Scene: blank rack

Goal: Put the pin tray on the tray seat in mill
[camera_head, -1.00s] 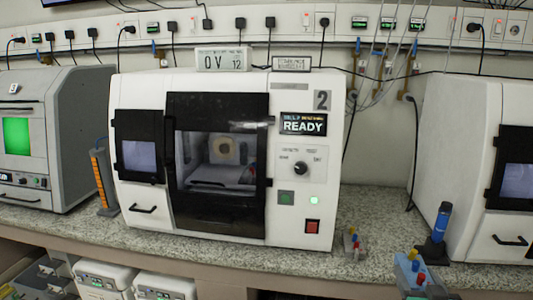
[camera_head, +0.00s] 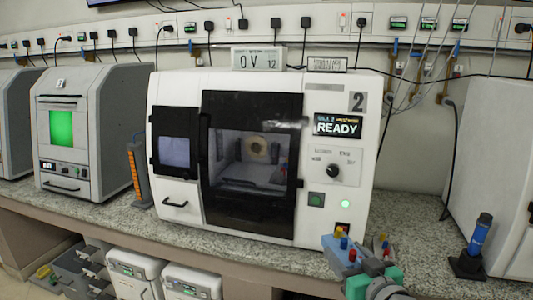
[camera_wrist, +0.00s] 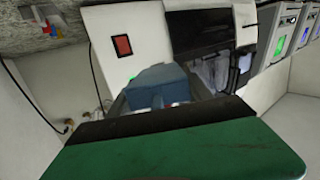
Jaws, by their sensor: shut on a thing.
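The pin tray (camera_head: 345,258) is a blue-grey block with red, yellow and blue pins on top. It is in the lower right of the head view, in front of the lower right corner of the mill (camera_head: 356,95). The white mill, marked 2 and READY, has a black-framed door (camera_head: 250,215) that looks shut. A pale bed shows through its window; I cannot make out the tray seat.
A small pin holder (camera_head: 381,242) stands on the speckled bench (camera_head: 410,215), partly behind the tray. A blue tool in a black stand (camera_head: 478,240) is at the right. An orange-striped grey post (camera_head: 136,175) is left of the mill. Other machines (camera_head: 95,130) flank it.

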